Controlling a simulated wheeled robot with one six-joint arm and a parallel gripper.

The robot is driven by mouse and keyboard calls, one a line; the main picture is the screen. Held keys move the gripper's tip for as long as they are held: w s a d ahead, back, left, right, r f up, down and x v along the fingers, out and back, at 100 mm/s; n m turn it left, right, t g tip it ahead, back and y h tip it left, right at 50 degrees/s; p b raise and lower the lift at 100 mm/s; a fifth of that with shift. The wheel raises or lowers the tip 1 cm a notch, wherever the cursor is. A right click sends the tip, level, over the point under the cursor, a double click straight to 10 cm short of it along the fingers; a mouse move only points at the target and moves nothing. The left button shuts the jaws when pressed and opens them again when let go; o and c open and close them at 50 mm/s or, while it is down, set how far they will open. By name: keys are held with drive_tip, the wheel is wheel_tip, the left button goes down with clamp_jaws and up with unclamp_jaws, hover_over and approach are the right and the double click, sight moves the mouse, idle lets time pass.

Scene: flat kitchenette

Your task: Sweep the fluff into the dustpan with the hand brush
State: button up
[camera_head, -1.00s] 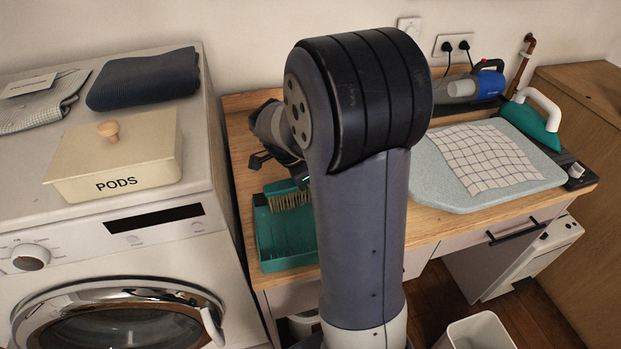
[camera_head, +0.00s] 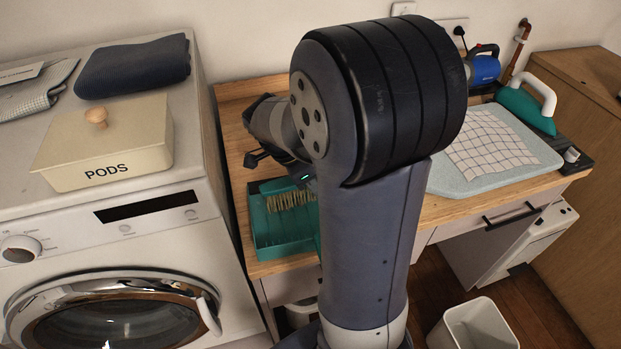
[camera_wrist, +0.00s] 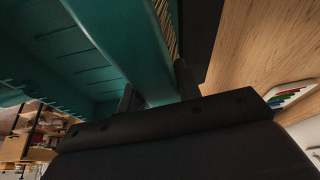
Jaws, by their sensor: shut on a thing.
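The hand brush has a teal body and pale bristles (camera_head: 292,200). In the head view its bristles show over the teal dustpan (camera_head: 277,245), which lies at the left front of the wooden worktop. Whether the bristles touch the pan is unclear. In the wrist view my gripper (camera_wrist: 158,92) is shut on the brush's teal handle (camera_wrist: 138,58), with a dark finger on each side. A ribbed teal surface, apparently the dustpan (camera_wrist: 70,62), is beside it on the left. My arm hides part of the brush and the pan's right side. I cannot make out any fluff.
A washing machine (camera_head: 105,240) with a PODS box (camera_head: 110,150) and folded dark towel stands left of the worktop (camera_head: 440,213). An ironing pad (camera_head: 540,160) with a checked cloth and a teal iron lie right. A white bin (camera_head: 470,325) stands on the floor.

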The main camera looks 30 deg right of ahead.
drive_tip(key=shift+r+p, duration=2.55)
drive_tip(key=shift+r, duration=1.5)
